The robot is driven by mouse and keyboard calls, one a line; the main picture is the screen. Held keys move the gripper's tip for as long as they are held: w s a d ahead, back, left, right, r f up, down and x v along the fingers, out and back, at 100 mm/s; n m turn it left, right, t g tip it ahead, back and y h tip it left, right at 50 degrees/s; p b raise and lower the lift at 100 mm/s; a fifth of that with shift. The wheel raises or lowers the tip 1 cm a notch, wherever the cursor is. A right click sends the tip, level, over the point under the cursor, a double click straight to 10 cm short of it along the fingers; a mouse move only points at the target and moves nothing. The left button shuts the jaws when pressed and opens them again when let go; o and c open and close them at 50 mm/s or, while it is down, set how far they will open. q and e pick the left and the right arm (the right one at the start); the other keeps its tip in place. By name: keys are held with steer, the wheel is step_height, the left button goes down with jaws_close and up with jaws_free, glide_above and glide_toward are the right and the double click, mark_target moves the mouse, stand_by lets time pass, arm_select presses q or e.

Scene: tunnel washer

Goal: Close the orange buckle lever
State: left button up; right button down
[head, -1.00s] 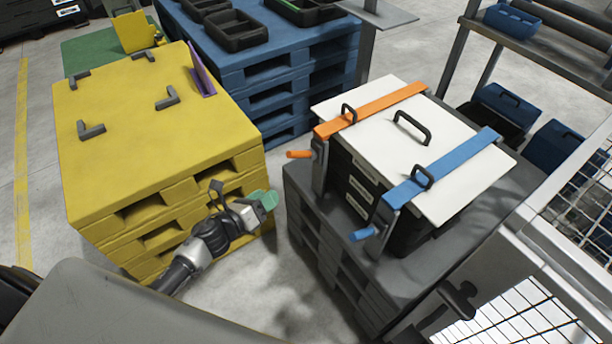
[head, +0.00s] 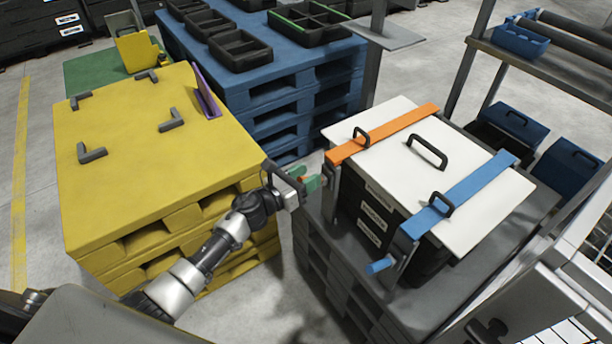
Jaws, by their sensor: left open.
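The orange strap (head: 385,133) runs over the white lid (head: 400,165) of a dark crate. Its buckle hangs at the crate's left front edge. The orange buckle lever (head: 303,178) sticks out to the left, and only a small part of it shows. My left gripper (head: 308,183), with green fingertips, is open at the lever, its fingers around or just beside it; I cannot tell whether they touch it. My right gripper is not clearly in view.
A blue strap (head: 460,190) with a blue lever (head: 380,265) crosses the same lid. The crate stands on a dark grey pallet stack (head: 335,270). A yellow pallet stack (head: 140,200) stands to the left, a blue one (head: 280,70) behind. A gap of floor lies between the yellow and grey stacks.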

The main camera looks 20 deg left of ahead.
arm_select(q)
steer(key=shift+w, duration=0.1)
jaws_close()
stand_by(0.4)
